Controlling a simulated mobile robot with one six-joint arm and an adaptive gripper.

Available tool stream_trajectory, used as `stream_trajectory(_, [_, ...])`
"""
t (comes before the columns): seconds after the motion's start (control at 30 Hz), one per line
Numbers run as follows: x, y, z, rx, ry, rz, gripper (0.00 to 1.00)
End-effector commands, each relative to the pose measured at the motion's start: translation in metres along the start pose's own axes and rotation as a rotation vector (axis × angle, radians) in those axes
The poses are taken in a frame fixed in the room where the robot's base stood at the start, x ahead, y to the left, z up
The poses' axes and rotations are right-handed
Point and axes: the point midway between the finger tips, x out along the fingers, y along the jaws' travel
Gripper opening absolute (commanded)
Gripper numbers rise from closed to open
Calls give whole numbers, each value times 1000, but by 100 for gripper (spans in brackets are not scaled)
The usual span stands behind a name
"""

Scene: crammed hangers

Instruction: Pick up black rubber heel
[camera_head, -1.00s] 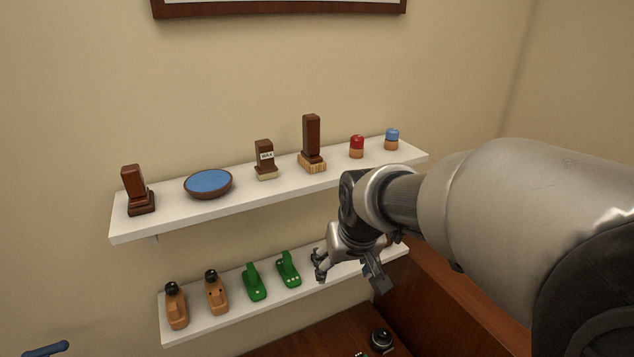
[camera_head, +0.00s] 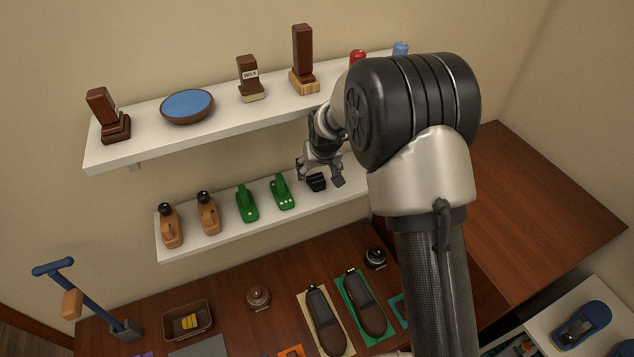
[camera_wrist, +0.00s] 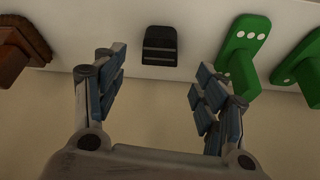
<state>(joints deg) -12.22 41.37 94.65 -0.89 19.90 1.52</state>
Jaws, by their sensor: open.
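The black rubber heel (camera_head: 316,182) is a small dark block on the lower white shelf, to the right of the green pieces. In the wrist view the black rubber heel (camera_wrist: 160,45) lies on the white shelf, beyond and between my spread fingers. My gripper (camera_head: 321,177) is open and empty at the lower shelf, close to the heel. The wrist view shows both fingers of my gripper (camera_wrist: 160,85) wide apart, with a clear gap between them and the heel. In the head view the fingers partly overlap the heel's surroundings.
Green pieces (camera_head: 281,192) stand left of the heel on the lower shelf (camera_head: 185,250); in the wrist view a green piece (camera_wrist: 241,55) is close to one finger. A brown brush-like object (camera_wrist: 20,45) is at the other side. The upper shelf (camera_head: 140,152) is above.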

Motion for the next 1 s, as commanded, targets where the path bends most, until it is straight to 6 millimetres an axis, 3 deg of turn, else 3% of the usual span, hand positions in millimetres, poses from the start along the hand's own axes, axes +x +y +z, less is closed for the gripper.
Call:
stream_trajectory(0.43, [51, 0, 7, 0, 0, 0, 65])
stream_trajectory(0.73, [54, 0, 6, 0, 1, 0, 65])
stream_trajectory(1.0, [54, 0, 6, 0, 1, 0, 47])
